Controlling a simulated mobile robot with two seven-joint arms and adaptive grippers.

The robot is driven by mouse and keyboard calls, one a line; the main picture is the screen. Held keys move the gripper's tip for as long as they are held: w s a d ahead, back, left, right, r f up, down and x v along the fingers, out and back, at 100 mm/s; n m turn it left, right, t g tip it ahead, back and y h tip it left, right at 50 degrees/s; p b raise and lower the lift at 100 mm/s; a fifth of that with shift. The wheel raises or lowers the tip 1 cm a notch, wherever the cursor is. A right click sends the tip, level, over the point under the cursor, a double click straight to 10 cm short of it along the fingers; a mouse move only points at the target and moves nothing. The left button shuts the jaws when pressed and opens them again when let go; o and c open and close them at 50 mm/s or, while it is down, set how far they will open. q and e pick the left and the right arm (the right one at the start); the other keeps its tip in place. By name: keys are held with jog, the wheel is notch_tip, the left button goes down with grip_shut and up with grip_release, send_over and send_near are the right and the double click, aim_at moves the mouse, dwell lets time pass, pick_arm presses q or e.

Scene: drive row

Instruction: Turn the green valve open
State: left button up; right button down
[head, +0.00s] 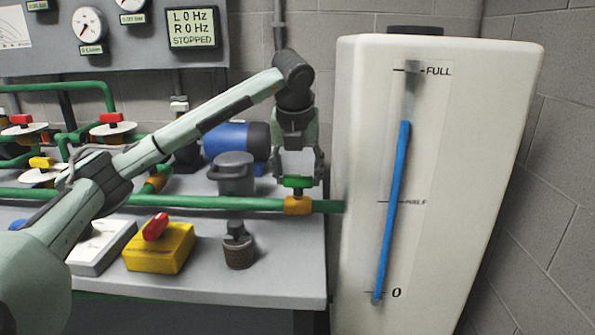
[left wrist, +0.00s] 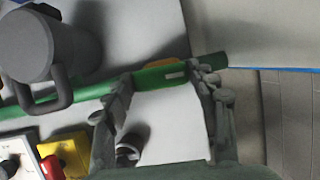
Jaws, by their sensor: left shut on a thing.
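The green valve handle (head: 298,182) sits on an orange valve body (head: 298,205) in the green pipe, just left of the white tank. My left gripper (head: 299,172) comes down from above and is shut on the handle. In the left wrist view, the handle (left wrist: 165,76) with a small pale mark lies between my left fingers (left wrist: 163,82). It looks roughly in line with the pipe there. The orange body is mostly hidden under it. My right gripper does not show.
The white tank (head: 460,120) stands close on the right; its blue level column (head: 392,210) reaches well above half. A yellow box with a red switch (head: 158,250) and a dark round fitting (head: 239,252) sit on the bench. The display (head: 193,28) reads 0 Hz, STOPPED.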

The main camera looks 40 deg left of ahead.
pick_arm(q)
jog(key=shift+n, duration=0.4)
jog(key=o, duration=1.2)
jog(key=shift+c, duration=0.2)
jog(key=v, duration=1.2)
jog(key=shift+w+d, duration=0.1)
jog(key=shift+d, duration=0.05)
